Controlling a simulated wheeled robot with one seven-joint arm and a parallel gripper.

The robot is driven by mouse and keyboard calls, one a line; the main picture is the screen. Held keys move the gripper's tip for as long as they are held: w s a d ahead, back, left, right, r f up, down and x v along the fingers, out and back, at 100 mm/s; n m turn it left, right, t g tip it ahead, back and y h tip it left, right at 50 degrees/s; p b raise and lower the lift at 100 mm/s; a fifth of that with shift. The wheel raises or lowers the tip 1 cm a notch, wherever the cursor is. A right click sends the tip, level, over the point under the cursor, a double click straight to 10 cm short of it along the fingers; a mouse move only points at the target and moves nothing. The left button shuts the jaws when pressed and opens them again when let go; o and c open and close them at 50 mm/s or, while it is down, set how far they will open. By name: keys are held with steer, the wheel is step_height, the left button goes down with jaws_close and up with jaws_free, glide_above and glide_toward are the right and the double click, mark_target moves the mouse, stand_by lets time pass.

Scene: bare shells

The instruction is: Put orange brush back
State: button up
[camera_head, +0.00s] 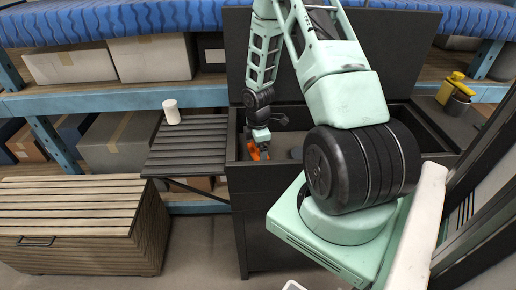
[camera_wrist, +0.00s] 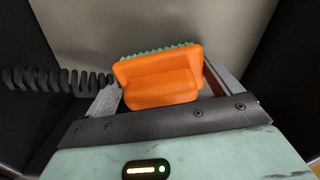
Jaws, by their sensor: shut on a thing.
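The orange brush (camera_head: 254,152) is inside the open black box, near its left end. In the wrist view the brush (camera_wrist: 160,85) shows its orange handle block toward me and greenish bristles along its far edge. My gripper (camera_head: 260,140) reaches down into the box. Its fingers stand on either side of the brush and are shut on it. A pale surface lies beyond the brush, and I cannot tell whether the brush touches it.
The black box (camera_head: 238,182) has walls around my gripper and a raised back panel. A white cylinder (camera_head: 171,112) stands on the slatted shelf (camera_head: 185,150) to the left. A slatted chest (camera_head: 75,235) is at lower left. A yellow item (camera_head: 455,86) sits in a pot at right.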

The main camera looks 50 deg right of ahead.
steer(key=shift+f, duration=0.15)
steer(key=o, duration=0.8)
steer(key=shift+o, duration=0.2)
steer(key=shift+r+p, duration=1.35)
steer(key=shift+r, duration=0.3)
steer(key=shift+r+p, duration=3.35)
steer(key=shift+r, duration=0.05)
